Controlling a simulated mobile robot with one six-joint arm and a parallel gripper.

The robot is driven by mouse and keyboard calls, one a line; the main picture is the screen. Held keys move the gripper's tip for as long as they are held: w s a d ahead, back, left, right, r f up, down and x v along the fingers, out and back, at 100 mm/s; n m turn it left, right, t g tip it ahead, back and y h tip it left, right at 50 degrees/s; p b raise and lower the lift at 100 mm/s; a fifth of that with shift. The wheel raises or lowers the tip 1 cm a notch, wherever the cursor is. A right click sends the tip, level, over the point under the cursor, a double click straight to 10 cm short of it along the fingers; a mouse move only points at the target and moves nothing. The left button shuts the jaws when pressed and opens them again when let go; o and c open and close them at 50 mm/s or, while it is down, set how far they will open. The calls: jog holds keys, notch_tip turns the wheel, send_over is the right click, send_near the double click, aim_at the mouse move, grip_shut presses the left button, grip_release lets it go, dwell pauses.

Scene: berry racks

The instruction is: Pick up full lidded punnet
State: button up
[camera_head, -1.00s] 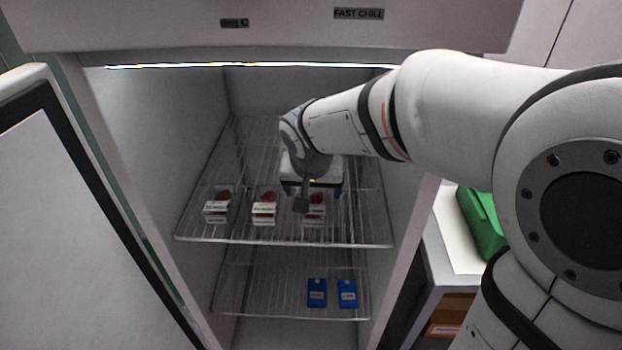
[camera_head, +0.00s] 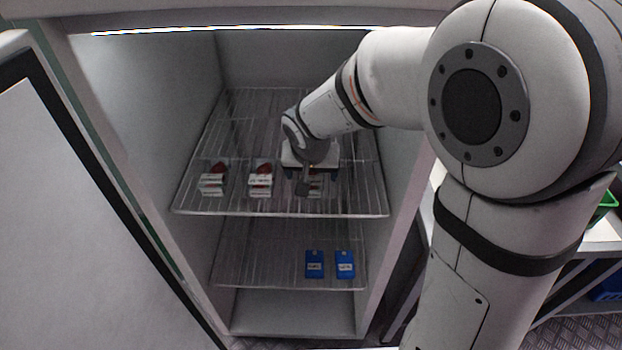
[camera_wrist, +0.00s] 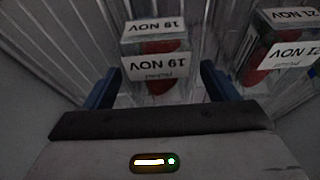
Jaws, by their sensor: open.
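Three clear punnets of red berries with white labels stand in a row near the front of the upper wire shelf: a left one (camera_head: 212,180), a middle one (camera_head: 261,180) and a right one (camera_head: 315,190). My gripper (camera_head: 310,177) is at the right punnet and partly hides it. In the wrist view, my open gripper (camera_wrist: 159,72) has one blue finger on each side of the punnet labelled 19 NOV (camera_wrist: 155,62), with small gaps. The wrist view also shows a neighbouring punnet labelled 21 NOV (camera_wrist: 292,50). Contact cannot be made out.
The upper wire shelf (camera_head: 240,120) is inside an open cabinet, with bare space behind the row. Two blue packs (camera_head: 314,264) (camera_head: 345,264) lie on the lower shelf (camera_head: 250,262). The open door (camera_head: 80,200) stands at left; the cabinet side wall (camera_head: 412,165) is close to my arm.

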jog(key=shift+f+b, duration=0.25)
jog(key=shift+b, duration=0.15)
jog(key=shift+c, duration=0.2)
jog(key=c, duration=1.1)
